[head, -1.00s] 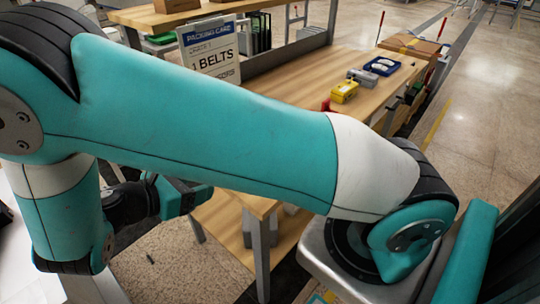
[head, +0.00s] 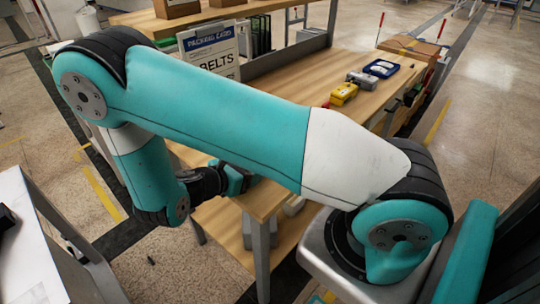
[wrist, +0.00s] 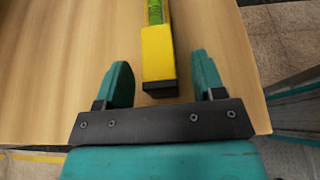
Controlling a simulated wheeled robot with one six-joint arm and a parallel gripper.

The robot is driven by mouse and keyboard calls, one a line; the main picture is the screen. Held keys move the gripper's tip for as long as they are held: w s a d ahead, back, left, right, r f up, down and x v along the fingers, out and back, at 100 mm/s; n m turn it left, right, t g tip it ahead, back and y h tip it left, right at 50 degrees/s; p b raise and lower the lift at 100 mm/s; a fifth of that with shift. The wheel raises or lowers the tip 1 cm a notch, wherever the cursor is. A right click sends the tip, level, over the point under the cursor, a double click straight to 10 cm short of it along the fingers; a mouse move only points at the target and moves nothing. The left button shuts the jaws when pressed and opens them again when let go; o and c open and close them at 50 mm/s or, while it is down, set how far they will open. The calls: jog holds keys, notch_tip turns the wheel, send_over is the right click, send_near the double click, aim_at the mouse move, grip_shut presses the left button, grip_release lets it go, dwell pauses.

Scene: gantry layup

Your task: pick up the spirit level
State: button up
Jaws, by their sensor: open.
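The spirit level (wrist: 158,52) is a yellow bar with a green vial and a black end cap. In the wrist view it lies on the wooden tabletop, its near end between the two teal fingers of my gripper (wrist: 161,68). The gripper is open, with a gap on each side of the bar; the gap on the left looks slightly smaller. The far end of the level runs out of the top of the picture. In the head view my gripper (head: 237,180) is at the near edge of the bench, and my arm hides the level.
The wooden bench (head: 375,105) carries a sign reading BELTS (head: 212,55), a yellow device (head: 343,93), a grey item (head: 362,79) and a blue tray (head: 381,68). A lower shelf (head: 228,232) lies under it. A white surface (head: 30,255) stands at the left.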

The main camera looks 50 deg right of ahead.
jog(key=shift+x, duration=0.85)
jog(key=c, duration=1.1)
